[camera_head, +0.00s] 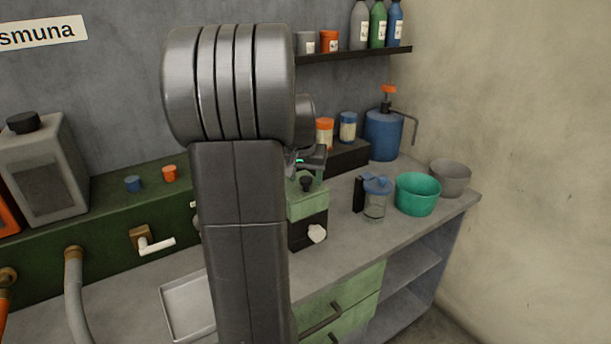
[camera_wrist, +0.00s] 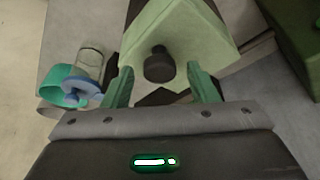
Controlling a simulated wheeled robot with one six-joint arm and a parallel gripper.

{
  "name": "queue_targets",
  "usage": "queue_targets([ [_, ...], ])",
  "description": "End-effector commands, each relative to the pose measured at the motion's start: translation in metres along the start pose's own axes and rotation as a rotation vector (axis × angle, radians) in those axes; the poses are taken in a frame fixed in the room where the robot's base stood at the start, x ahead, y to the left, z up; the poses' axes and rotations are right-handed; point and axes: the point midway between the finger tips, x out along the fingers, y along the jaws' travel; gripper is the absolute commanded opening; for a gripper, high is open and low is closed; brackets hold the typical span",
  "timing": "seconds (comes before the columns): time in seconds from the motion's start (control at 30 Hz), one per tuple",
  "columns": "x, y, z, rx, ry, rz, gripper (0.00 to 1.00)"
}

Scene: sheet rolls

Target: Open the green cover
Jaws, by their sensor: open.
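The green cover (camera_head: 307,203) is a pale green box-like lid on top of a dark machine body (camera_head: 308,232) on the counter. A dark round knob (camera_head: 306,184) stands on the cover. In the wrist view the cover (camera_wrist: 190,25) fills the upper middle, and its knob (camera_wrist: 159,66) sits between my fingers. My gripper (camera_wrist: 160,85) is open, with one green finger on each side of the knob and a gap on both sides. In the head view my arm hides much of the gripper (camera_head: 308,160), which is just above the cover.
A clear jar with a blue lid (camera_head: 376,197), a teal bowl (camera_head: 417,194) and a grey bowl (camera_head: 450,177) stand right of the machine. A blue pump container (camera_head: 383,134) is behind. A metal tray (camera_head: 187,306) lies to the left. A bottle shelf (camera_head: 360,54) hangs above.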

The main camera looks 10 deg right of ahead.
Motion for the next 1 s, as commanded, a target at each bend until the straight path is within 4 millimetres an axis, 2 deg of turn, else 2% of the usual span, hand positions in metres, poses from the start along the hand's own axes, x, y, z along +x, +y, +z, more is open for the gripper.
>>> queue_targets([
  [0.27,0.001,0.0,0.0,0.0,0.0,0.0,0.51],
  [0.5,0.001,0.0,0.0,0.0,0.001,0.0,0.04],
  [0.53,0.001,0.0,0.0,0.0,0.001,0.0,0.0],
  [0.77,-0.001,-0.001,-0.002,-0.003,-0.006,0.006,0.0],
  [1.0,-0.009,-0.008,-0.013,-0.024,-0.059,0.055,0.0],
])
